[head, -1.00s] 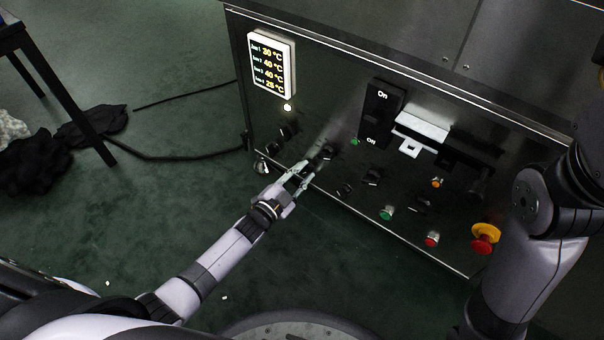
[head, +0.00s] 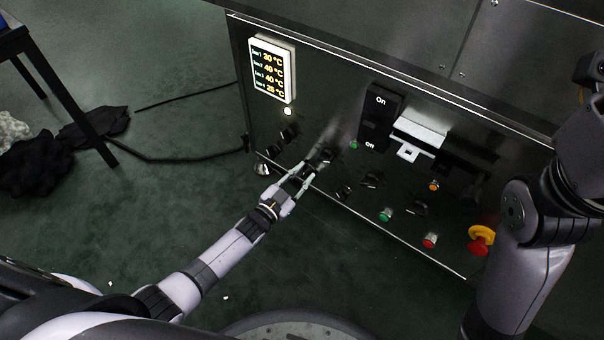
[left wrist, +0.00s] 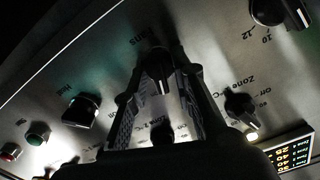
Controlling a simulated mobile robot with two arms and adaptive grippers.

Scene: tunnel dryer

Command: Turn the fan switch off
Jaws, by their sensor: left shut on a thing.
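The fan switch (left wrist: 158,66) is a dark rotary knob with a light pointer line, on the metal control panel (head: 335,120), beside a label reading "Fans". In the left wrist view it sits between the fingers of my left gripper (left wrist: 158,78), which are shut on it. In the head view my left gripper (head: 305,172) is at the lower left part of the panel, and its fingers partly hide the knob there. My right arm (head: 535,220) stands at the right edge, with its gripper out of view.
A lit temperature display (head: 272,70) is at the panel's upper left. Other dark knobs (left wrist: 240,106) are close by. A large On/Off switch (head: 378,118), a green button (head: 386,215), a red button (head: 429,240) and a red-and-yellow emergency stop (head: 481,240) are further right.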

